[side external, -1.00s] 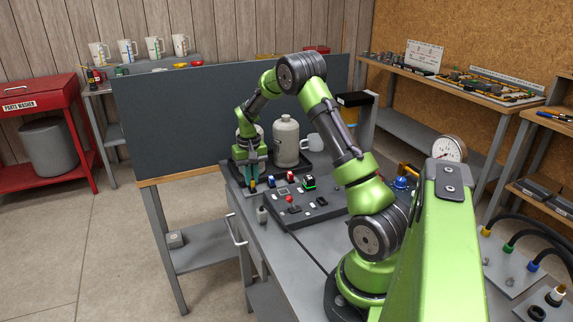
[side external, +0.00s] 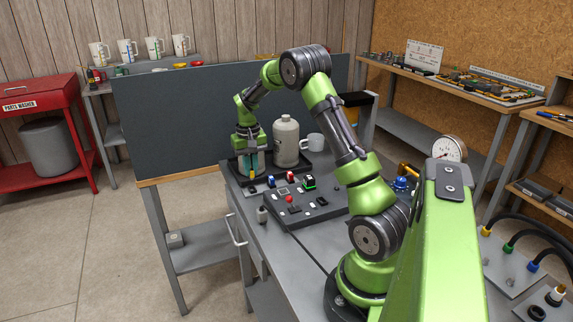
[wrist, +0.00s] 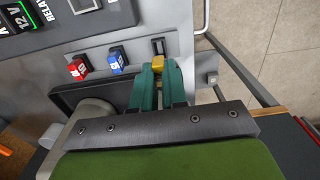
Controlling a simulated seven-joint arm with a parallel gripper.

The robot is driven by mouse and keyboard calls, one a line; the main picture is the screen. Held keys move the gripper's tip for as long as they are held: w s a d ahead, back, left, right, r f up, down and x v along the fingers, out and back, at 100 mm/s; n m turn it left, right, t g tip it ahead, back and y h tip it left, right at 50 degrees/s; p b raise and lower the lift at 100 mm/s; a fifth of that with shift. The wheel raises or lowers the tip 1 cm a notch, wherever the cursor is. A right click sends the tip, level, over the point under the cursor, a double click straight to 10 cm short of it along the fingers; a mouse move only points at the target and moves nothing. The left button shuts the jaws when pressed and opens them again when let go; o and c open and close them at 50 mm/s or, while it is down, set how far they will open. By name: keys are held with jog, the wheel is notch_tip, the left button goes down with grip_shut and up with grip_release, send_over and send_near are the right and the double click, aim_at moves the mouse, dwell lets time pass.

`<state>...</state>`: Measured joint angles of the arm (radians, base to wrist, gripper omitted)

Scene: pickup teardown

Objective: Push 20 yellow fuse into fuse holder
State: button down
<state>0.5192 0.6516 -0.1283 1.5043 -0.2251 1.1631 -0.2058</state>
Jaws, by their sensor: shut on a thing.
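The yellow fuse (wrist: 172,73) is between the teal fingertips of my gripper (wrist: 158,68) in the wrist view. My gripper (side external: 250,176) is shut on it, fingers pointing down, above the near left end of the panel in the side view. A dark fuse holder slot (wrist: 158,46) shows just beyond the fingertips in the wrist view, and nothing is seen seated in it. The fuse appears apart from the holder and above it. The fingers hide part of the fuse, and its number is not readable.
A red 10 fuse (wrist: 77,68) and a blue 15 fuse (wrist: 118,62) stand in the same row. A large bottle (side external: 286,142) and a white mug (side external: 315,142) stand behind.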

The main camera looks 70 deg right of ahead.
jog(key=shift+r, duration=0.75)
jog(key=shift+d+r, duration=0.1)
jog(key=shift+d, duration=0.05)
jog(key=s+d+r+m, duration=0.1)
jog(key=s+r, duration=0.2)
jog(key=s, duration=0.6)
jog(key=s+d+r, duration=0.1)
jog(key=s+r, duration=0.2)
jog(key=s, duration=0.7)
jog(key=shift+n, duration=0.5)
jog(key=shift+s+a+f, duration=0.5)
jog(key=shift+s+f, duration=0.1)
jog(key=shift+f, duration=0.6)
jog(key=shift+s+a+f, duration=0.5)
jog(key=shift+s+f, duration=0.15)
jog(key=shift+f, duration=0.6)
jog(key=shift+s+a+f, duration=0.5)
jog(key=shift+s+f, duration=0.1)
jog(key=shift+f, duration=0.6)
jog(key=shift+f, duration=0.2)
jog(key=shift+f, duration=0.7)
